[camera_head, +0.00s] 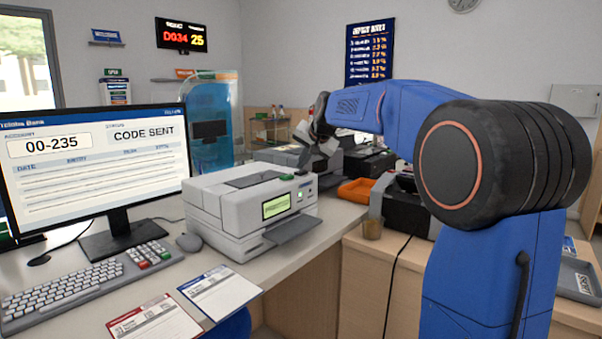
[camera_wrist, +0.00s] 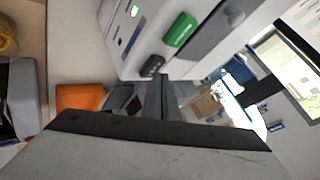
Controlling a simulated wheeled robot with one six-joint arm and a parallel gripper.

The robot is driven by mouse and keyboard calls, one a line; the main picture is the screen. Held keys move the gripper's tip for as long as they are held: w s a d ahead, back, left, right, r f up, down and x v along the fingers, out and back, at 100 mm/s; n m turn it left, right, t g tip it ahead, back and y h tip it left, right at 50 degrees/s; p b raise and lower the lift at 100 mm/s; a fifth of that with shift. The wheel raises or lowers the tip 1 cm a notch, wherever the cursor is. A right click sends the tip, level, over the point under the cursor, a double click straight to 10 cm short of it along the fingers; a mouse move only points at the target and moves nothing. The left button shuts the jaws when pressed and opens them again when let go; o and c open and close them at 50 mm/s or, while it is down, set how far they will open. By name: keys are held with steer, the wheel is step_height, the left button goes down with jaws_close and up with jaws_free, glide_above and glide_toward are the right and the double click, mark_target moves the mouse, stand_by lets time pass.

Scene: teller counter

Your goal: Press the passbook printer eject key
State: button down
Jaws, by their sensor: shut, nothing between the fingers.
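The passbook printer (camera_head: 225,215) is a light grey box on the counter beside the monitor, with a lit green display (camera_head: 276,205) on its front. A green key (camera_wrist: 180,30) and a smaller dark key (camera_wrist: 152,66) sit on its top in the wrist view; I cannot read which is the eject key. The green key also shows small in the head view (camera_head: 287,177). My gripper (camera_wrist: 160,80) is shut and empty, its fingertips close to the dark key. I cannot tell whether they touch. In the head view my gripper (camera_head: 304,160) is over the printer's back right corner.
A monitor (camera_head: 95,165) and keyboard (camera_head: 75,285) stand left of the printer. Two paper slips (camera_head: 220,290) lie in front. An orange tray (camera_head: 356,190) and dark machines stand behind to the right.

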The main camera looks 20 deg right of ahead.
mark_target(303, 172)
steer(key=shift+f, duration=0.4)
stand_by(0.6)
steer(key=shift+r, duration=3.4)
steer(key=shift+s, duration=0.1)
